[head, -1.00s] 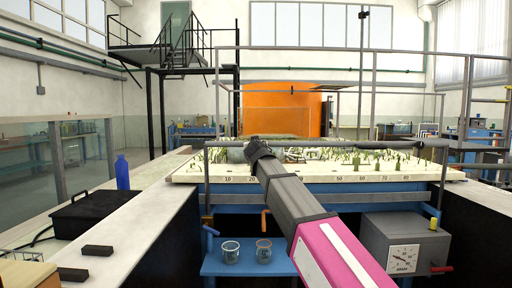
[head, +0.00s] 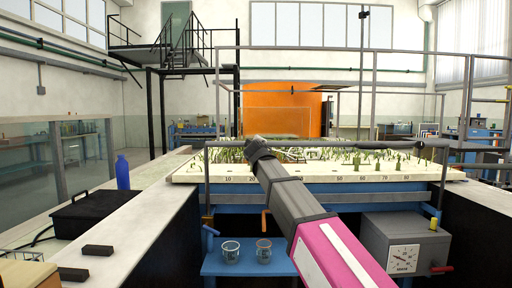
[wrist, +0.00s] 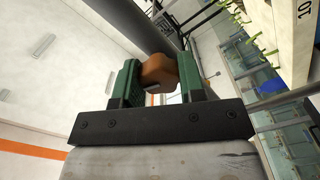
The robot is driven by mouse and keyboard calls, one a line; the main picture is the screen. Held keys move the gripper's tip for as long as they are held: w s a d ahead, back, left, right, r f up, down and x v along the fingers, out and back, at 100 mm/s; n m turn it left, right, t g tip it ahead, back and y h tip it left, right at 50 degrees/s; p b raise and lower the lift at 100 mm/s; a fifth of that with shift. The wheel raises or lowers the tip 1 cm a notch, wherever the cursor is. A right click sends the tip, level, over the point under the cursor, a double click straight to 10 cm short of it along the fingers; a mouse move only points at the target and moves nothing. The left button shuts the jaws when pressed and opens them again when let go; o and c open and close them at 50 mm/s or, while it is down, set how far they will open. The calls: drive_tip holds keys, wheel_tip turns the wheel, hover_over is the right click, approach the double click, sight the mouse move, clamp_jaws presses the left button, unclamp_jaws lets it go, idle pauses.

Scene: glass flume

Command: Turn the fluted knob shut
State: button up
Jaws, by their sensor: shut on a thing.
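In the wrist view an orange-brown knob (wrist: 158,72) sits between the two green fingers of my gripper (wrist: 160,80), which is shut on it. A thick dark pipe or bar passes close behind the knob. The fingers and the dark palm plate hide parts of the knob, so its fluting cannot be made out. In the head view my arm reaches forward over the near rail to the flume bed, and neither fingers nor knob can be made out at its dark far end.
The pale flume bed (head: 330,174) carries green stalks and a numbered front edge. A metal rail (head: 320,144) runs across it. A grey box with a dial (head: 403,258) stands at right; two beakers (head: 247,251) stand on a blue shelf. A blue bottle (head: 122,172) is at left.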

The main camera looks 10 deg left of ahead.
drive_tip(key=shift+n, duration=1.6)
drive_tip(key=o, duration=0.9)
drive_tip(key=shift+o, duration=0.2)
drive_tip(key=shift+s, duration=0.15)
drive_tip(key=v, duration=1)
drive_tip(key=shift+s, duration=0.3)
